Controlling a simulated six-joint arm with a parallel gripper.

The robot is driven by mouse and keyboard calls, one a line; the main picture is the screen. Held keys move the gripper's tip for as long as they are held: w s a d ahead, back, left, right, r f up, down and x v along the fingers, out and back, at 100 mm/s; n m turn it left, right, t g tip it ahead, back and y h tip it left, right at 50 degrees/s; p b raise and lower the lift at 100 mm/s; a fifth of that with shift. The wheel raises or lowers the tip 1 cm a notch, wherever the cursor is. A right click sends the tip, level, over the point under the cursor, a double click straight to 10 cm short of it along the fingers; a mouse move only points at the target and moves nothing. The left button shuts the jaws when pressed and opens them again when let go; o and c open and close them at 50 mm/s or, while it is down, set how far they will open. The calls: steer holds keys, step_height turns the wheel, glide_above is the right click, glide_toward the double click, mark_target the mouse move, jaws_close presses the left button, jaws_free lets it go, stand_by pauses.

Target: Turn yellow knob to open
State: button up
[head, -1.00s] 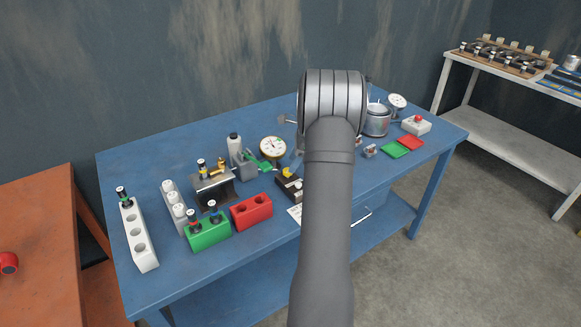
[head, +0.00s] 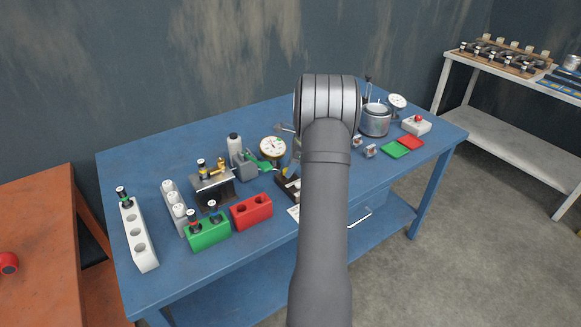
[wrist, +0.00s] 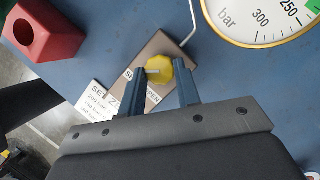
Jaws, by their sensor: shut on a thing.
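The yellow knob (wrist: 176,84) shows in the wrist view on a brown plate (wrist: 152,50) with partly covered lettering. My gripper (wrist: 161,75) has one dark finger on each side of the knob and is shut on it. A white card (wrist: 100,97) with printed lines, starting "SET 2", lies beside the plate. A pressure gauge (wrist: 270,15) marked "bar" is at the upper right, and it also stands in the head view (head: 272,148).
A red block (head: 251,211) and a green block (head: 208,231) stand left of my arm on the blue table (head: 150,160). The red block is close at the upper left in the wrist view (wrist: 42,35). A metal pot (head: 375,120) stands to the right.

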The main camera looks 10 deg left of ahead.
steer(key=shift+n, duration=0.3)
steer(key=n+g, duration=0.1)
steer(key=n, duration=0.1)
steer(key=n+h, duration=0.1)
steer(key=n, duration=0.1)
steer(key=shift+w+a+g, duration=0.1)
steer(key=shift+w+g, duration=0.1)
steer(key=shift+g, duration=0.2)
steer(key=n, duration=0.2)
steer(key=n+g+h, duration=0.1)
steer(key=n, duration=0.1)
steer(key=shift+w+a+n, duration=0.15)
steer(key=shift+n, duration=0.25)
steer(key=n+h, duration=0.1)
steer(key=n, duration=0.1)
steer(key=n+h, duration=0.1)
steer(key=n, duration=0.1)
steer(key=shift+a+n+g, duration=0.15)
steer(key=shift+n+g, duration=0.15)
steer(key=shift+g, duration=0.1)
steer(key=shift+a+n+h, duration=0.15)
steer(key=shift+n+h, duration=0.55)
steer(key=shift+n, duration=1.3)
steer(key=o, duration=1)
